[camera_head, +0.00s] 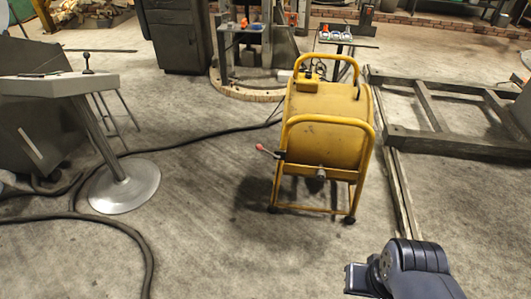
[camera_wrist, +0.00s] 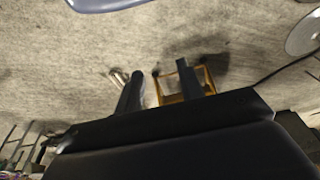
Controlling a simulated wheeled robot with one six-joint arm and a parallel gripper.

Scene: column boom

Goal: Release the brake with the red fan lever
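The yellow fan unit (camera_head: 325,135) stands upright on the floor near the middle of the head view, in a yellow tube frame. The red-tipped lever (camera_head: 265,149) sticks out from its left side, tilted up to the left. In the wrist view part of the yellow frame (camera_wrist: 170,99) shows beyond the fingers, upside down; I cannot make out the lever there. My gripper (camera_wrist: 160,69) is open, with its two dark fingers apart and nothing between them. In the head view my arm is at the lower right, apart from the fan and lever.
A grey pedestal table (camera_head: 60,85) with a round base stands at the left. Dark cables (camera_head: 145,240) lie on the floor there. A metal frame (camera_head: 450,146) lies at the right. The floor in front of the fan is clear.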

